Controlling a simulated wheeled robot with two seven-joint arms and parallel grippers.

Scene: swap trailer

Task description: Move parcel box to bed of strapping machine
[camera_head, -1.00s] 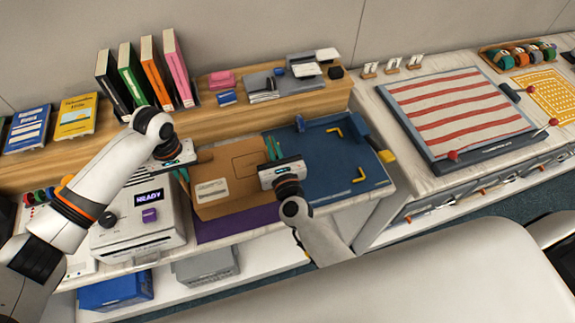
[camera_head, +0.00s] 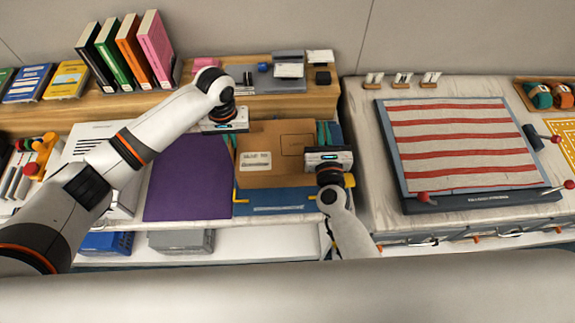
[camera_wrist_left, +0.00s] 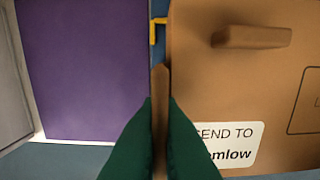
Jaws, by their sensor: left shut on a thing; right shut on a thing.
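The brown cardboard parcel box (camera_head: 270,165), with a white label, is over the blue bed (camera_head: 285,202) of the strapping machine, covering most of it. I cannot tell whether it rests on the bed or hangs just above it. My left gripper (camera_head: 234,145) is shut on the box's left side. In the left wrist view, its green fingers (camera_wrist_left: 160,115) pinch a thin brown edge beside the box top (camera_wrist_left: 285,90). My right gripper (camera_head: 319,136) is at the box's right side and shut on it, its fingertips partly hidden by the wrist.
A purple mat (camera_head: 187,178) lies bare left of the bed, beside a white machine (camera_head: 92,145). A wooden shelf (camera_head: 130,107) with upright books runs behind. A red-striped board (camera_head: 455,145) lies on the right counter.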

